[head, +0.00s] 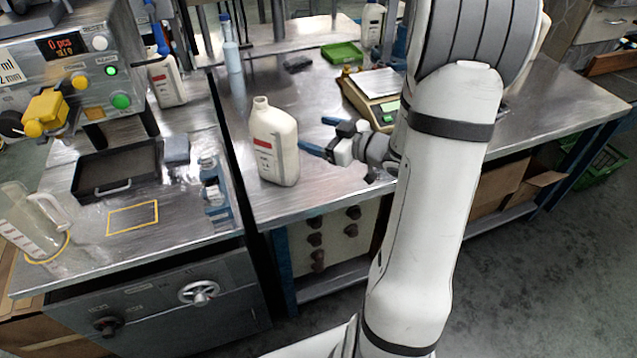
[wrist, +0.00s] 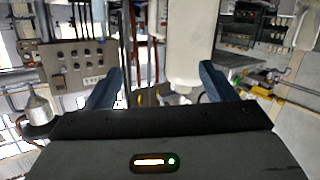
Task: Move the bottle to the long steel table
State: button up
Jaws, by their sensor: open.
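A white bottle (head: 274,142) with a red-marked label and no visible cap stands upright on the long steel table (head: 545,112), near its left front edge. My gripper (head: 314,133) is open, just right of the bottle, with its blue fingers pointing left towards it. The lower finger's tip is close to the bottle's side; I cannot tell whether it touches. In the wrist view, a white body (wrist: 190,45), seemingly the bottle upside down in the picture, shows beyond the open fingers (wrist: 163,75), nearer the right one. Nothing is held.
A scale (head: 377,92) and a green tray (head: 342,54) lie behind my gripper. A filling machine (head: 75,75), a black tray (head: 115,172), a clear jug (head: 35,222) and a small blue bottle (head: 211,182) are on the left bench. The table's right part is clear.

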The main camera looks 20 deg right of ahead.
jog(key=s+a+r+m+g+h, duration=0.2)
jog(key=s+a+g+h, duration=0.1)
jog(key=s, duration=0.4)
jog(key=s+a+r+m+g+h+p, duration=0.1)
jog(key=s+a+r+m+g+h, duration=0.1)
jog(key=s, duration=0.6)
jog(key=s+a+r+m+g+h+p, duration=0.1)
jog(key=s+a+r+m+g+h, duration=0.1)
jog(key=s, duration=0.5)
jog(key=a+m+g+h, duration=0.1)
jog(key=m+g, duration=0.1)
jog(key=g, duration=0.1)
jog(key=shift+s+a+g+h, duration=0.3)
jog(key=shift+a+g+h, duration=0.1)
